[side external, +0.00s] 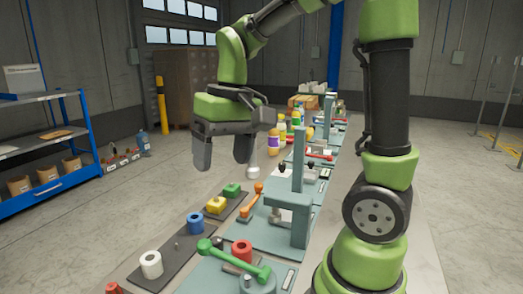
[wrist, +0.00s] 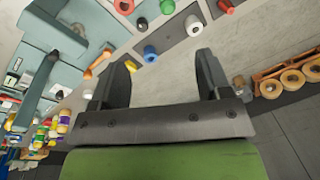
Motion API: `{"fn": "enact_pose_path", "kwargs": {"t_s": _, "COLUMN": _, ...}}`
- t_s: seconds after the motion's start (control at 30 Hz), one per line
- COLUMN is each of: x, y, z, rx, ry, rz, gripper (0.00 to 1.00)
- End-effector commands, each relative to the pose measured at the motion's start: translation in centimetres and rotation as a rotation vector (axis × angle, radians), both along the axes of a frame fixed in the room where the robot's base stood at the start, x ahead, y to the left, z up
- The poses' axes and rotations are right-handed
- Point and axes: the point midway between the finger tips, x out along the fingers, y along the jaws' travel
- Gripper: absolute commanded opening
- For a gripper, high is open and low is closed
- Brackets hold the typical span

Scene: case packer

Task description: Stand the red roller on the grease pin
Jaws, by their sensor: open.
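The red roller (side external: 242,250) stands on the teal bench plate beside a green lever, partly hidden by the lever. It also shows at the top edge of the wrist view (wrist: 124,6). A small grey pin (side external: 177,243) stands on a dark board between the white roller (side external: 151,264) and the blue roller (side external: 195,222); it may be the grease pin, and nothing is on it. My gripper (side external: 223,160) is open and empty, well above the bench and apart from the rollers. In the wrist view its fingers (wrist: 164,66) are spread wide.
The green lever (side external: 232,259) crosses close to the red roller. Yellow (side external: 216,204) and green (side external: 231,190) blocks and an orange lever (side external: 252,202) stand behind. A teal post (side external: 299,160) rises to the right. Bottles (side external: 274,145) stand farther back.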

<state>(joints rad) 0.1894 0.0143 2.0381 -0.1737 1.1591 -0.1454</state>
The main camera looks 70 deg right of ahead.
Motion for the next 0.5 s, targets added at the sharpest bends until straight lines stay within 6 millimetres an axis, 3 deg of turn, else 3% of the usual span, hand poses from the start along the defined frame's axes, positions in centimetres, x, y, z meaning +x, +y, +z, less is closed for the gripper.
{"fn": "enact_pose_path", "kwargs": {"t_s": 0.03, "x": -1.3, "y": 1.0, "z": 1.3, "rx": -0.004, "ry": -0.077, "rz": 0.014, "gripper": 0.71}}
{"fn": "enact_pose_path", "kwargs": {"t_s": 0.2, "x": -5.3, "y": 3.5, "z": 3.5, "rx": 0.009, "ry": -0.295, "rz": 0.037, "gripper": 0.71}}
{"fn": "enact_pose_path", "kwargs": {"t_s": 0.33, "x": -7.6, "y": 4.6, "z": 4.0, "rx": 0.03, "ry": -0.42, "rz": 0.048, "gripper": 0.71}}
{"fn": "enact_pose_path", "kwargs": {"t_s": 0.5, "x": -9.1, "y": 5.2, "z": 4.0, "rx": 0.049, "ry": -0.501, "rz": 0.054, "gripper": 0.71}}
